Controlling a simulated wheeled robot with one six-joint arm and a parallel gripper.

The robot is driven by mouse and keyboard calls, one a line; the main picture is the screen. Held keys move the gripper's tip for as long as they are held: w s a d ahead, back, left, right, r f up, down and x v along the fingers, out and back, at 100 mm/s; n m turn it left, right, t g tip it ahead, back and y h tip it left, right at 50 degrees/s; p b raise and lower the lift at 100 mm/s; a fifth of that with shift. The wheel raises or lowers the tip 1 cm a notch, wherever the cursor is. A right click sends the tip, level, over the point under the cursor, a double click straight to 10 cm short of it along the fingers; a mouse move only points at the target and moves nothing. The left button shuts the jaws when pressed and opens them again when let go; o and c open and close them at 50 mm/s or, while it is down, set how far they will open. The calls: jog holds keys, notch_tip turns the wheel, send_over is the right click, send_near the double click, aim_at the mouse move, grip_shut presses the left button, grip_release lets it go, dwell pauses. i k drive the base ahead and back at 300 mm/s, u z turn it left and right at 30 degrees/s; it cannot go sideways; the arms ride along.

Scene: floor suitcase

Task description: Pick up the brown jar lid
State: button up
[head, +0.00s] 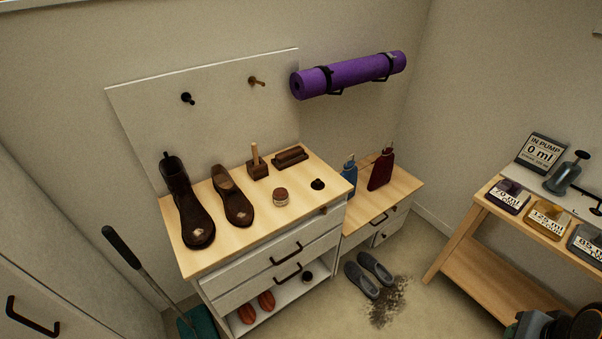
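My gripper is not visible in the head view, and nothing is seen touching the jar or lid.
A brown boot (183,205) and shoe (232,197) stand left of the jar. A block with an upright wooden handle (257,168) and a dark brush (290,156) are behind it. Blue (348,176) and dark red (381,169) bottles stand on a lower bench. Grey shoes (368,275) lie on the floor.

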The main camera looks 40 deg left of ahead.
aim_at(317, 184)
jog(key=u, duration=0.95)
jog(key=i, duration=1.15)
jog(key=u, duration=1.25)
jog(key=i, duration=0.25)
jog(key=u, duration=0.1)
